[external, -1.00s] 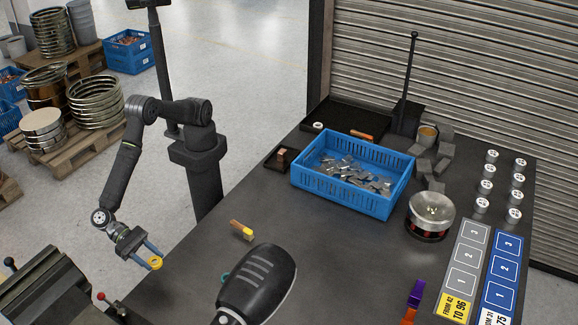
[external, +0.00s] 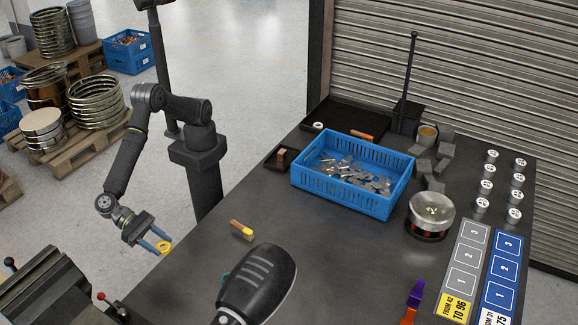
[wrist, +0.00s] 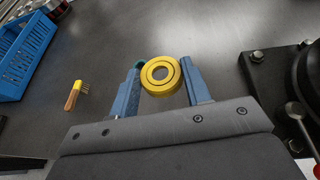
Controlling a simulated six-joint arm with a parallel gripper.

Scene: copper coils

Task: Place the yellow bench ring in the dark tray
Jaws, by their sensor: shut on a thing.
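The yellow bench ring (external: 165,248) is between the blue fingers of my gripper (external: 161,244), which is shut on it. The wrist view shows the ring (wrist: 147,78) near the tips of my gripper (wrist: 161,73), with its hole facing the camera. In the external view they are at the bench's left edge, above the vise side; the exact height is hard to tell. A large dark tray (external: 376,125) lies at the back of the bench, holding a white ring and an orange-handled item. A smaller dark tray (external: 272,162) with a brown block sits left of the blue crate.
The blue crate (external: 345,198) of metal pieces stands between my gripper and the bench's back right. A yellow-ended brush (external: 241,230) lies right of my gripper. A black rounded object (external: 258,280) is in front, a vise (external: 50,290) at lower left.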

